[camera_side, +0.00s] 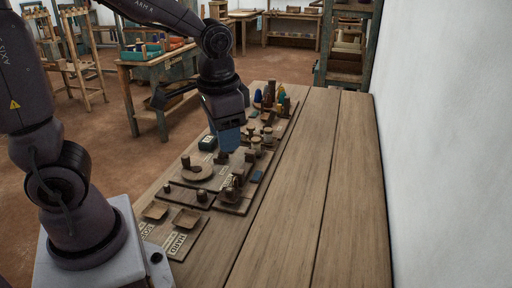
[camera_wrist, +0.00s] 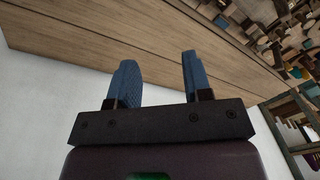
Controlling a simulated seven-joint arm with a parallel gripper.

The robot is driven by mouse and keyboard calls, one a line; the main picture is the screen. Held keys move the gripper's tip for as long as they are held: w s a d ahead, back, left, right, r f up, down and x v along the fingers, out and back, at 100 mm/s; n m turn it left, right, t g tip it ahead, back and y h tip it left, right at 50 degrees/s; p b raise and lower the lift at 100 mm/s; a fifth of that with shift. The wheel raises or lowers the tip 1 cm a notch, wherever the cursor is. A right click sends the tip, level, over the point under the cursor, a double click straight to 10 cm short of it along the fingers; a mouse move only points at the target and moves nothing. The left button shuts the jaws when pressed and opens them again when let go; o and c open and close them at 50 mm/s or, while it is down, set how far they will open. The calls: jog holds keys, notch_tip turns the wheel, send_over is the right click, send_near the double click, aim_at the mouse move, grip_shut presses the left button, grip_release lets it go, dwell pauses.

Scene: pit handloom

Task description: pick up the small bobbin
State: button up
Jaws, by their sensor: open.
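My gripper (camera_side: 229,146) hangs over the left part of the wooden bench, above boards that hold small wooden pieces. In the wrist view its two blue fingers (camera_wrist: 157,62) stand apart with nothing between them. Several small spool-like pieces stand just right of the gripper in the side view, among them a pale-topped spool (camera_side: 256,143) and another spool (camera_side: 268,134). I cannot tell which one is the small bobbin. In the wrist view the small items are cropped and blurred at the upper right.
Coloured cones (camera_side: 268,98) stand at the bench's far end. The bench's right side (camera_side: 325,190) is bare, beside a white wall (camera_side: 445,130).

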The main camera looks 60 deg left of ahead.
jog(key=w+a+f+m+g+y, duration=0.3)
jog(key=w+a+f, duration=0.3)
jog(key=w+f, duration=0.25)
jog(key=m+y, duration=0.9)
jog(key=m, duration=0.2)
send_near(258, 144)
jog(key=shift+t, duration=0.3)
jog(key=s, duration=0.1)
jog(key=s+d, duration=0.1)
jog(key=s+d+f, duration=0.1)
jog(key=s, duration=0.1)
jog(key=shift+d+f, duration=0.1)
jog(key=w+a+m, duration=0.1)
jog(key=a, duration=0.1)
jog(key=w+a+m+t, duration=0.1)
jog(key=a, duration=0.2)
jog(key=w+a+m, duration=0.1)
jog(key=a, duration=0.1)
jog(key=shift+a+f, duration=0.15)
jog(key=shift+f, duration=0.25)
jog(key=shift+x, duration=2.7)
jog(key=c, duration=0.6)
